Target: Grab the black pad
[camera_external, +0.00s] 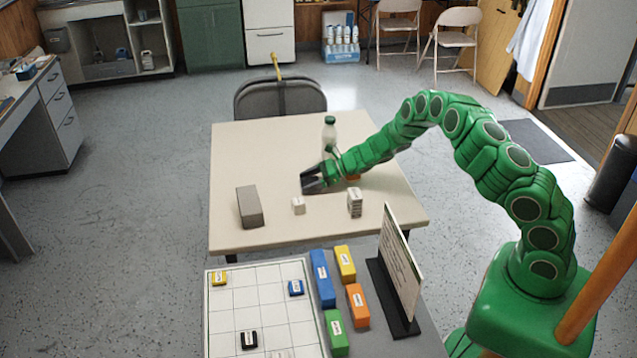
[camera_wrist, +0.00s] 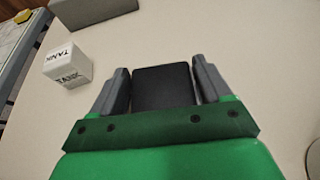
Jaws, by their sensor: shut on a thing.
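The black pad (camera_wrist: 162,87) is a flat dark rectangle between the two grey fingers of my gripper (camera_wrist: 162,90) in the wrist view. My gripper is shut on it, with a finger against or very near each side. In the external view my gripper (camera_external: 313,181) is low at the middle of the beige table (camera_external: 240,160). There the pad is hard to tell apart from the dark fingers.
A white TANK cube (camera_external: 298,205) stands close in front of my gripper; it also shows in the wrist view (camera_wrist: 68,65). A grey block (camera_external: 249,207), a small white labelled box (camera_external: 354,203) and a green-capped bottle (camera_external: 329,133) stand around. The table's left rear is clear.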

